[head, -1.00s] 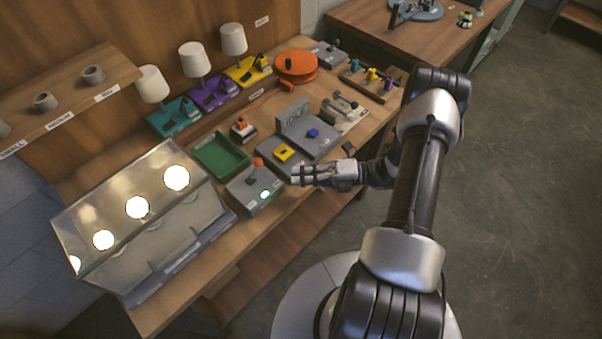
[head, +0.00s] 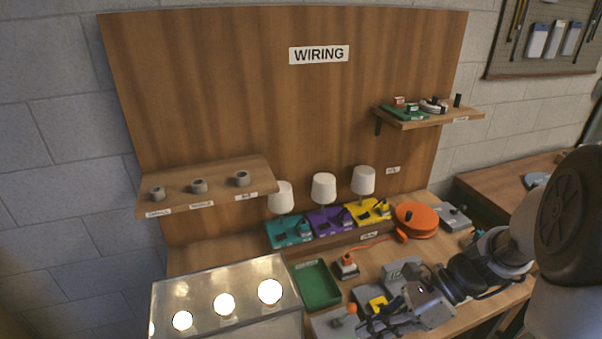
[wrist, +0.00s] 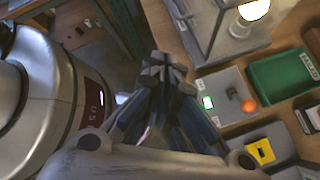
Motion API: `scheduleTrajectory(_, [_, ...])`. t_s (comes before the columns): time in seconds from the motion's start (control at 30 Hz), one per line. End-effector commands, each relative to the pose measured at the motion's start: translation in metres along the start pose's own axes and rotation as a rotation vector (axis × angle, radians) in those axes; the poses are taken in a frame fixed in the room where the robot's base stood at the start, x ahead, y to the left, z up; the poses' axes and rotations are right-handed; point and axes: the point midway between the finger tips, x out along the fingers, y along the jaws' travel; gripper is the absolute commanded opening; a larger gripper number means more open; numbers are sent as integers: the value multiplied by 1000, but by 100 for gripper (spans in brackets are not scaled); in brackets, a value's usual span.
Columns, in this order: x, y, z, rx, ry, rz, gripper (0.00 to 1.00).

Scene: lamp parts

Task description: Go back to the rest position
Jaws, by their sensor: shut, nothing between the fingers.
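My gripper (head: 374,326) is at the lower right of the head view, over the front of the wiring bench. In the wrist view its fingers (wrist: 165,74) are together, with nothing between them. The wrist view shows a grey box with an orange knob (wrist: 248,105) and a lit green button right of the fingers. A yellow-topped part (wrist: 261,151) is lower right. Three lamps with white shades stand at the back of the bench on a teal base (head: 288,232), a purple base (head: 327,220) and a yellow base (head: 372,213).
A lit glass-fronted case (head: 205,290) stands at the front left. The green tray (head: 316,284) lies beside it. An orange reel (head: 416,220) is at the right. Wall shelves hold grey rings (head: 199,186) and small parts (head: 432,106). Floor shows left of the fingers in the wrist view.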

Motion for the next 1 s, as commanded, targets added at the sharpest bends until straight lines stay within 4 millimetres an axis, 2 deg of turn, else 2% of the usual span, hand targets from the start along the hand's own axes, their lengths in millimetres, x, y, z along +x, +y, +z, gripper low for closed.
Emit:
scheduleTrajectory(0.03, [-4, 14, 11, -126, 75, -7, 0])
scheduleTrajectory(0.2, [-14, 55, 28, -537, 314, -6, 0])
scheduleTrajectory(0.4, [-31, 96, 38, -1019, 595, 18, 0])
scheduleTrajectory(0.6, [-49, 126, 42, -1468, 878, 64, 0])
scheduleTrajectory(0.8, [-63, 141, 45, -1754, 1084, 107, 0])
scheduleTrajectory(1.0, [-68, 144, 45, -1833, 1148, 125, 0])
